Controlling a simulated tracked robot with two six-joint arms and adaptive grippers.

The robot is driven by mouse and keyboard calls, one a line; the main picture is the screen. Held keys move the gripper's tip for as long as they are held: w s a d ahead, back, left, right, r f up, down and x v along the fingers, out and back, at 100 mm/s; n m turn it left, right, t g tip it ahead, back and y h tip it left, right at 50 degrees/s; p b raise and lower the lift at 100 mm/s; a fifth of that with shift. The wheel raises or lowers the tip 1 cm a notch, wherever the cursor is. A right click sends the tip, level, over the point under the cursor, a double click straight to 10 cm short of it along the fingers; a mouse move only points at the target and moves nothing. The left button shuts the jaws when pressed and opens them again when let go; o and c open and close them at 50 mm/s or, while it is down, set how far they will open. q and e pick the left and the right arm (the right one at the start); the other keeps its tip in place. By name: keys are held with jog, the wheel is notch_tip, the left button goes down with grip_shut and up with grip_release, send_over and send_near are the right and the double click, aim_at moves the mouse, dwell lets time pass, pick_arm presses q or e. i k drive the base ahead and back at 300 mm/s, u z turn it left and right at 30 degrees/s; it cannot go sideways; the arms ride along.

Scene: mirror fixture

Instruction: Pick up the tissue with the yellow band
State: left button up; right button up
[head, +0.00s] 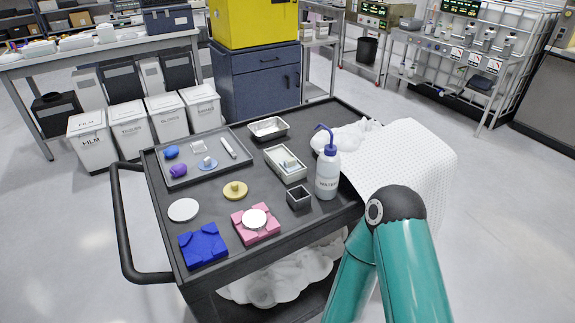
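I cannot make out a tissue with a yellow band for certain. On the black cart (215,275) lies a yellow round piece (229,193) with a small pale thing on it. A crumpled white cloth or tissue heap (345,135) lies at the back right, partly behind the bottle. Neither gripper is in view; only a teal arm of mine shows at the lower right.
A blue-capped wash bottle (327,175) stands upright at the right, beside a dotted white sheet (415,150) over the cart's edge. A dark open box (298,200), a pale tray (276,155), a metal dish (267,127) and a grey tray (216,181) with small items occupy the top.

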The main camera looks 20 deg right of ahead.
aim_at(290, 165)
jog(key=z, duration=1.5)
jog(key=i, duration=0.1)
jog(key=u, duration=2.95)
jog(key=k, duration=1.85)
jog(key=z, duration=0.7)
jog(key=i, duration=1.05)
jog(key=u, duration=0.1)
